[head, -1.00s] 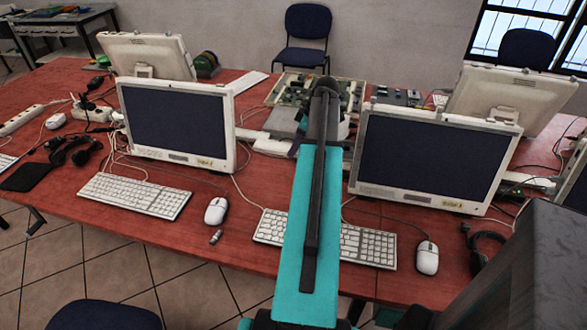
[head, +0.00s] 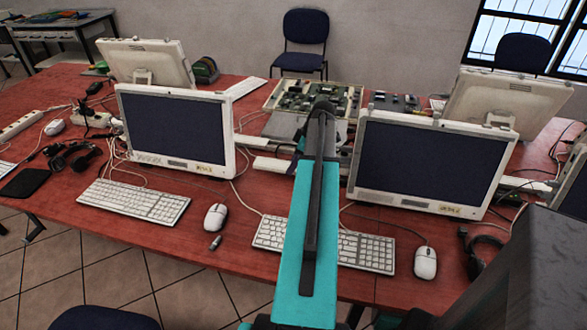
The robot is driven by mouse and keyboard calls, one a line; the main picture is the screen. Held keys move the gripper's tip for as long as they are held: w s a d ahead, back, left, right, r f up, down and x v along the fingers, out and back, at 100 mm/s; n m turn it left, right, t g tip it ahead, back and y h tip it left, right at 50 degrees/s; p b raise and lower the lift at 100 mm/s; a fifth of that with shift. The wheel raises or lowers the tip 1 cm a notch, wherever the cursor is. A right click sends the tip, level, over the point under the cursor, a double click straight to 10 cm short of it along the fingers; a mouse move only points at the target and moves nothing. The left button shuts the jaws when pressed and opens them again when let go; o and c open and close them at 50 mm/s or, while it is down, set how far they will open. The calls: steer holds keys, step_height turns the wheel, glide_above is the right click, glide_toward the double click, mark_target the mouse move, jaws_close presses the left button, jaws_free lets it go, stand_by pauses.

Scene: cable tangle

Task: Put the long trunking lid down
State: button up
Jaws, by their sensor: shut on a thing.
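A white trunking strip (head: 274,165), which looks like the long lid, shows just left of my arm, low over the red table between the two front monitors. Its middle is hidden behind my arm, and I cannot tell whether it touches the table. My teal and black arm reaches forward over the right keyboard to its far end (head: 322,110). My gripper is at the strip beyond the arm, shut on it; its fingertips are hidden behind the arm.
Two front monitors (head: 178,128) (head: 433,165) flank the arm. Keyboards (head: 134,201) and mice lie in front. A circuit board unit (head: 312,96) sits behind. Another pale strip (head: 254,141) lies behind the left monitor's right edge. Cables cross the table.

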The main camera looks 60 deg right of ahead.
steer(key=shift+s+a+f, duration=0.1)
steer(key=shift+f, duration=0.35)
steer(key=shift+s+a+f, duration=0.1)
steer(key=shift+f, duration=0.3)
steer(key=shift+w+d+f, duration=0.15)
steer(key=shift+f, duration=0.2)
steer(key=shift+w+d+f, duration=0.1)
steer(key=shift+f, duration=0.25)
steer(key=shift+s+a+r, duration=0.1)
steer(key=shift+r, duration=0.1)
steer(key=shift+f, duration=0.15)
steer(key=o, duration=0.8)
steer(key=shift+b+v, duration=0.5)
steer(key=shift+v, duration=3.4)
